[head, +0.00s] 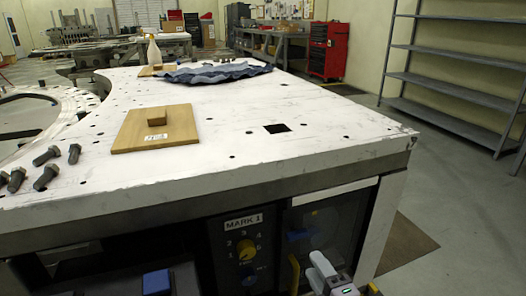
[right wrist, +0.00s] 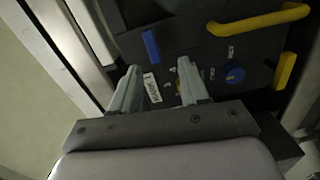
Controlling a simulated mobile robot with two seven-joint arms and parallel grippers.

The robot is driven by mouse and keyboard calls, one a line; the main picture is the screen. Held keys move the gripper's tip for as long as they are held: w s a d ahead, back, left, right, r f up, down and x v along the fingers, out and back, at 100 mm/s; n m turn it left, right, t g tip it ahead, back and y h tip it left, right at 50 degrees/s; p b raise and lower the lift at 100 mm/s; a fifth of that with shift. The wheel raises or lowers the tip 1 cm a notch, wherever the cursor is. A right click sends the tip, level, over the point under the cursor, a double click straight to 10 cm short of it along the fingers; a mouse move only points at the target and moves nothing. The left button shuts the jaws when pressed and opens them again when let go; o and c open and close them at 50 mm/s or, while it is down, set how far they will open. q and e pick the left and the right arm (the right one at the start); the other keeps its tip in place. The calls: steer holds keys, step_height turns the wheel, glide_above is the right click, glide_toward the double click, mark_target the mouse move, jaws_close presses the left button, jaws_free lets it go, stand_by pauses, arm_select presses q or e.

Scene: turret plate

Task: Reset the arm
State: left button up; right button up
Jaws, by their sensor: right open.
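The task names no object apart from the arm. My right arm's white wrist part shows at the bottom of the head view, in front of the cabinet under the white turret plate (head: 230,110). In the right wrist view my right gripper (right wrist: 158,66) has its two grey fingers apart with nothing held between them. The fingers point toward a dark panel with a blue knob (right wrist: 235,75) and a yellow handle (right wrist: 256,20). I cannot tell how far the fingertips are from the panel. My left gripper is in neither view.
The "MARK 1" panel has a yellow dial (head: 246,250). A red tool cabinet (head: 328,50) and grey shelves (head: 455,90) stand behind. Floor at right is clear.

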steer(key=s+d+f+m+g+h, duration=0.1)
steer(key=s+d+f+m+g, duration=0.15)
steer(key=s+f+m, duration=0.5)
steer(key=s+d+f+m+g+h, duration=0.15)
steer(key=s+f+m+g, duration=0.25)
steer(key=s+m, duration=0.55)
steer(key=s+d+r+p, duration=0.1)
steer(key=s+r+p, duration=0.2)
steer(key=r+p, duration=0.7)
steer(key=p, duration=0.4)
steer(key=shift+d+r+m, duration=0.15)
steer(key=shift+r+m, duration=0.1)
steer(key=shift+m, duration=0.05)
